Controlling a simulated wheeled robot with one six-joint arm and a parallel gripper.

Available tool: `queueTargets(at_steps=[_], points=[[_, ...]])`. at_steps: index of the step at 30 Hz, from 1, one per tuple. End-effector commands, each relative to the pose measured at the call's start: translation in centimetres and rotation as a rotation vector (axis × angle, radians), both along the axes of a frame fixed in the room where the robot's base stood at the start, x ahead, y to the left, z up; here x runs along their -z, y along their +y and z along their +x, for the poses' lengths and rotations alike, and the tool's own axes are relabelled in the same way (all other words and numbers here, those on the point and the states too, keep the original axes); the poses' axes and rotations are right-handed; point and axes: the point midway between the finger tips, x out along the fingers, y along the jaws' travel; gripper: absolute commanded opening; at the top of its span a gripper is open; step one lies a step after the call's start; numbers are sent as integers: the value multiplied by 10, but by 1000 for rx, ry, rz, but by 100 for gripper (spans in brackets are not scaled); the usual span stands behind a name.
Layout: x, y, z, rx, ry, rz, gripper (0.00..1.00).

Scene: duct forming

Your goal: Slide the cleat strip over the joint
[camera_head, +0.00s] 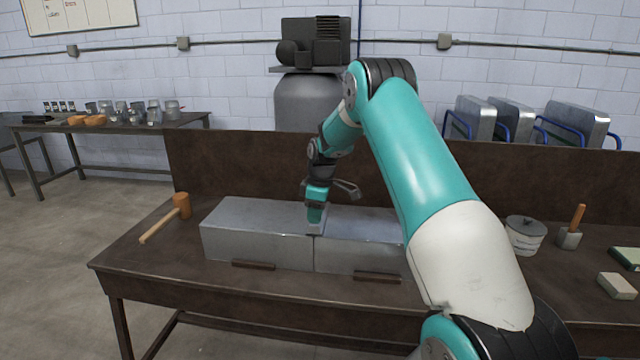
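Two grey sheet-metal duct sections, a left one (250,240) and a right one (362,257), lie end to end on the brown workbench. Their joint (314,252) shows as a vertical line on the front face. My gripper (322,203) is low over the top of the ducts, close to the joint. Grey parts of it stick out to the right. Its fingertips are too small and dark to tell open from shut. I cannot make out the cleat strip; the gripper may hide it. My arm covers the right end of the right duct.
Two dark blocks (254,264) (377,278) lie along the ducts' front. A mallet (170,216) lies at the left. A pot (525,235), a brush in a holder (570,237) and a pale block (617,286) stand at the right. A raised back panel (230,165) borders the bench.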

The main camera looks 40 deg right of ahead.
Motion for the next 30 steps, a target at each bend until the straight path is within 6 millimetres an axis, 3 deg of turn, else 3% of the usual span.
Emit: queueTargets(at_steps=[9, 15, 20, 27, 30], points=[[-81, -6, -8, 1, -5, -3, 32], [-116, -8, -12, 0, -2, -1, 32], [-129, -9, -14, 0, 0, 0, 32], [-131, -9, -14, 0, 0, 0, 32], [-134, 2, -14, -4, -2, 2, 32]])
